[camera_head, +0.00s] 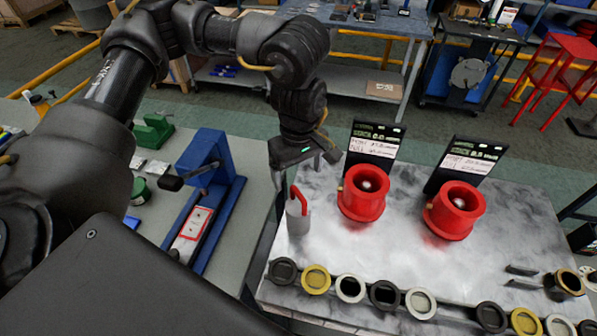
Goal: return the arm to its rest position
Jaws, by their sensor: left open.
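My left arm (160,40) comes in from the left, bends over the top and hangs down to my left gripper (306,158). The gripper is above the back left of the grey marble-patterned table (400,262). It is open and I see nothing held in it. Below it, a grey cylinder with a red bent handle (298,214) stands upright on the table, apart from the gripper as far as I can tell. My right gripper is not in view.
Several coloured rings (350,289) line the front edge. A blue fixture (205,190) stands on the left bench. A dark cup (565,284) is at right.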

